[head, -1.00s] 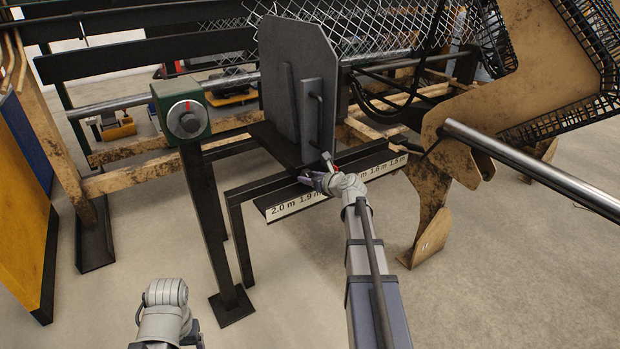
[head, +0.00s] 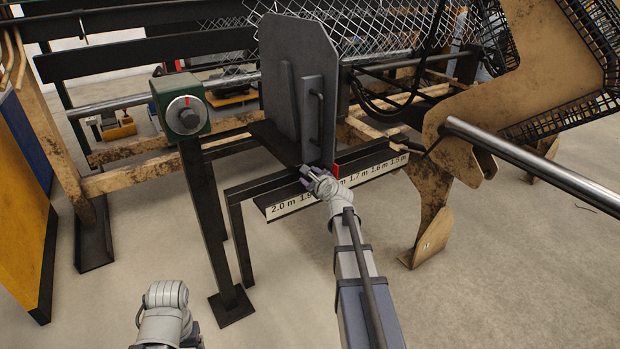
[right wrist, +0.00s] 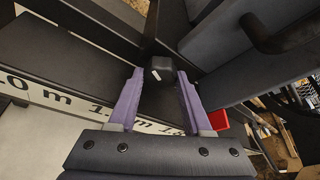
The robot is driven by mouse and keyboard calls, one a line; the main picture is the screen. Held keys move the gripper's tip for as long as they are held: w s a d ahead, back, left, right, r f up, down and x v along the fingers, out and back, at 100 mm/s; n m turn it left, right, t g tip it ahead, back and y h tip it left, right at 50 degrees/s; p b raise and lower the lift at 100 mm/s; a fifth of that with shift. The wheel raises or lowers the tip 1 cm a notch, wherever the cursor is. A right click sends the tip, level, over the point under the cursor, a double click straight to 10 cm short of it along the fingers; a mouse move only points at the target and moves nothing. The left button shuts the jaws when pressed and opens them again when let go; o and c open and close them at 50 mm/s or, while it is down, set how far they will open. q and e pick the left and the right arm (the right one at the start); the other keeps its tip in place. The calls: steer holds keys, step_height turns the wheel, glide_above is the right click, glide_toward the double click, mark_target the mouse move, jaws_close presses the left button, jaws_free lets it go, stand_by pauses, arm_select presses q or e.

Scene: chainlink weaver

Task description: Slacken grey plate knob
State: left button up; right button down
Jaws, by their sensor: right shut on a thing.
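The grey plate (head: 292,75) stands upright on the dark rail, with a dark bar handle (head: 317,118) on its face. A small black knob (right wrist: 163,70) with a white mark is at the plate's foot in the right wrist view. My right gripper (right wrist: 160,76) is shut on this knob, one purple finger on each side. In the head view my right gripper (head: 307,175) is at the foot of the plate and hides the knob. My left gripper (head: 166,318) is low in the head view; its fingers cannot be made out.
A rail with a length scale (head: 368,175) runs below the plate, with a red pointer (head: 335,171) beside my right gripper. A green box with a round dial (head: 184,115) stands left on a post. A steel bar (head: 530,170) crosses at right.

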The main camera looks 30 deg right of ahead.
stand_by(0.3)
steer(key=shift+c, duration=1.8)
jaws_free()
steer(key=shift+s, duration=0.1)
steer(key=p+v, duration=0.2)
steer(key=v, duration=0.5)
steer(key=shift+s+a, duration=0.2)
steer(key=shift+s, duration=0.15)
